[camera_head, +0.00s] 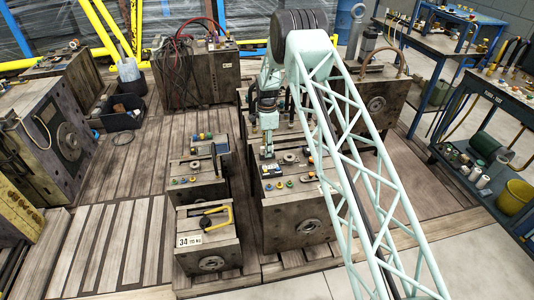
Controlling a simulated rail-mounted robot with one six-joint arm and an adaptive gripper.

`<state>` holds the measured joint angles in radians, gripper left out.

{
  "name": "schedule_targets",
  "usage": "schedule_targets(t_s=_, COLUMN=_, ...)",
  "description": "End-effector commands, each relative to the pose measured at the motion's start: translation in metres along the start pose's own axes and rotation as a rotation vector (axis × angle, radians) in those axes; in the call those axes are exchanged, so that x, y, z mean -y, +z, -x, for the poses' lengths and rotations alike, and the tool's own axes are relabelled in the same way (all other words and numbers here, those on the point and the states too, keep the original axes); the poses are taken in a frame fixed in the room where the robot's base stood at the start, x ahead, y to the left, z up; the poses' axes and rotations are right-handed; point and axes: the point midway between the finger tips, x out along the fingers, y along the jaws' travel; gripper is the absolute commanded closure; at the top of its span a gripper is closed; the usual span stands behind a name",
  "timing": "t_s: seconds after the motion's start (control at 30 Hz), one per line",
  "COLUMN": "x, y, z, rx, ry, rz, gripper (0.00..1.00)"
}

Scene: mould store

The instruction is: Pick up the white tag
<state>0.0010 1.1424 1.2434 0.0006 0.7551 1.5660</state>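A white tag (189,241) with dark lettering, partly readable as "34", is at the upper left of the front face of a small mould block (222,249). My gripper (268,152) is small in view, pointing down over the larger mould block (300,207) behind and to the right of the tag. It is well apart from the tag. Its fingers are too small to tell whether they are open or shut, and I see nothing clearly held.
A yellow-handled tool (218,212) lies on the small block. Other mould blocks (198,192) stand close behind. A blue workbench (492,118) is at the right. Plank floor (110,235) is clear at left.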

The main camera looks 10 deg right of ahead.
Motion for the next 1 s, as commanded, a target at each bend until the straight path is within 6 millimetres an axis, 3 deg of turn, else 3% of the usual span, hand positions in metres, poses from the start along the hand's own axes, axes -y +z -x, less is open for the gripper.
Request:
schedule_targets(t_s=0.33, x=-0.0002, y=0.0, z=-0.0001, rx=0.0, ry=0.0, rz=0.0, gripper=0.74)
schedule_targets(t_s=0.63, x=-0.0002, y=0.0, z=-0.0002, rx=0.0, ry=0.001, rz=0.0, gripper=0.99)
schedule_targets(t_s=1.0, x=-0.0001, y=0.0, z=0.0007, rx=0.0, ry=0.0, rz=0.0, gripper=1.0)
